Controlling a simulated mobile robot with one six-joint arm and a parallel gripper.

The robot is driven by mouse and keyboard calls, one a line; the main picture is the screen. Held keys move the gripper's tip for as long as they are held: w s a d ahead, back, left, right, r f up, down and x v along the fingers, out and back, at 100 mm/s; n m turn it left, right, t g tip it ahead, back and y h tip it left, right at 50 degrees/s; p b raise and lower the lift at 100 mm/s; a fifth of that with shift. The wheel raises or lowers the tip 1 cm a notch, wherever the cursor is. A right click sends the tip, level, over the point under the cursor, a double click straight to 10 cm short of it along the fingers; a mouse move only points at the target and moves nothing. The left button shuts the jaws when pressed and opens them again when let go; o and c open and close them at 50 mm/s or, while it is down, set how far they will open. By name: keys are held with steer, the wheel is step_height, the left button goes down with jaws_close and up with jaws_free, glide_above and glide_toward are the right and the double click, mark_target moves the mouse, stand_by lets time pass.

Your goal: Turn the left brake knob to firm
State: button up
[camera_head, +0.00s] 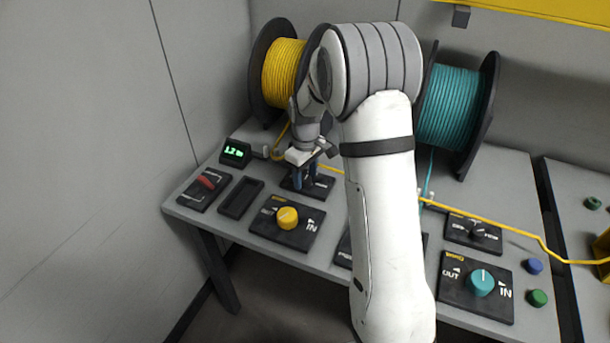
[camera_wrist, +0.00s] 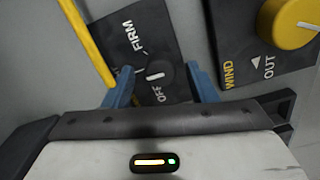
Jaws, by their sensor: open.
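The left brake panel (camera_wrist: 178,38) is a black plate marked OFF and FIRM. Its small black knob (camera_wrist: 166,72) has a white mark, and it lies between the blue fingertips in the wrist view. I cannot tell exactly which word the mark points to. In the head view the panel (camera_head: 323,187) shows in part, and the knob is hidden by my gripper. My gripper (camera_wrist: 161,70) is open, with one finger on each side of the knob. It also shows over the panel in the head view (camera_head: 304,180). Contact with the knob cannot be made out.
A wind panel with a yellow knob (camera_head: 287,218) sits in front. A yellow cable spool (camera_head: 283,72) and a teal spool (camera_head: 450,105) stand behind. A lit display (camera_head: 235,151), a red switch (camera_head: 207,182) and a black tray (camera_head: 241,198) are at left. Yellow cable runs beside the brake panel.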

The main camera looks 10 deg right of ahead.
steer(key=shift+f, duration=0.2)
steer(key=shift+c, duration=0.3)
steer(key=c, duration=0.9)
steer(key=shift+m, duration=0.3)
steer(key=m, duration=1.1)
steer(key=shift+m, duration=0.3)
